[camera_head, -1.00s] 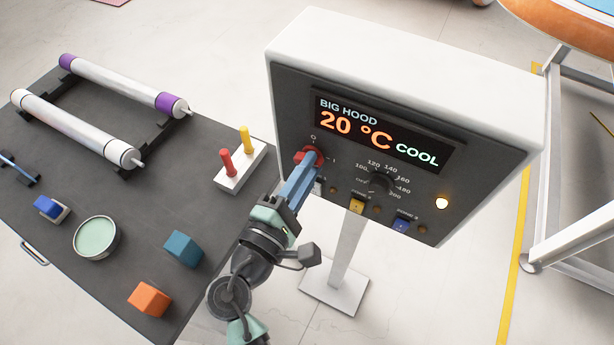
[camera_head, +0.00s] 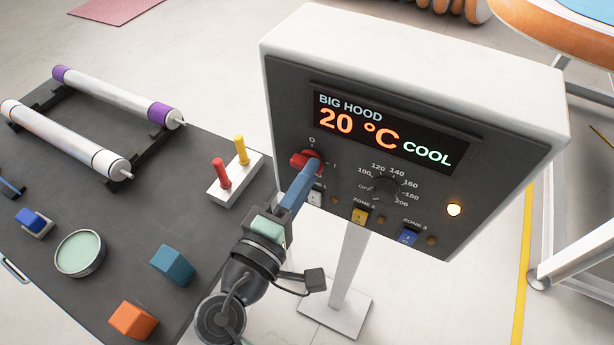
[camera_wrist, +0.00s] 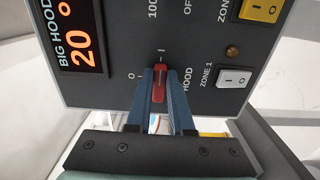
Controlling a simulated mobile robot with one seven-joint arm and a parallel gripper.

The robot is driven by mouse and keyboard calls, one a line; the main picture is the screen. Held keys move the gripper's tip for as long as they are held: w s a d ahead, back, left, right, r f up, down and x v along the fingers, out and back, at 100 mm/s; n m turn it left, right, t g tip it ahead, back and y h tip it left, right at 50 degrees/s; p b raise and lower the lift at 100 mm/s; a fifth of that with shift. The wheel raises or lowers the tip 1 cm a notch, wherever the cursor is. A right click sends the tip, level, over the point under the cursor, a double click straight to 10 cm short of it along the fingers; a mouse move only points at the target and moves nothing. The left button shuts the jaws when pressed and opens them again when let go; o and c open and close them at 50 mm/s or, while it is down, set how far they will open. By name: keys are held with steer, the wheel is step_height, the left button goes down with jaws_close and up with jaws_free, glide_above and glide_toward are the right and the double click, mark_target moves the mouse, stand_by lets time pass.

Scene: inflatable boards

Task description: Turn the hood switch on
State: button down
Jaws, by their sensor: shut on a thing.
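The hood switch (camera_head: 303,159) is a red rotary knob at the lower left of the control panel (camera_head: 285,110), with marks 0 and I beside it. My gripper (camera_head: 312,172) reaches up to it from below. In the wrist view, its two blue fingers (camera_wrist: 159,88) are shut on the red knob (camera_wrist: 159,78), one on each side. There the knob's long handle lines up toward the I mark, with 0 off to its left. The display (camera_head: 385,130) reads BIG HOOD, 20 °C, COOL.
A dial (camera_head: 384,188) and white, yellow (camera_head: 360,215) and blue (camera_head: 408,236) zone switches sit close by on the panel. A dark table (camera_head: 110,210) at left holds rollers, a red-and-yellow lever box (camera_head: 234,180), blocks and a round tin.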

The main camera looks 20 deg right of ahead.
steer(key=c, duration=0.8)
jaws_free()
steer(key=b+v, duration=0.2)
steer(key=v, duration=1.1)
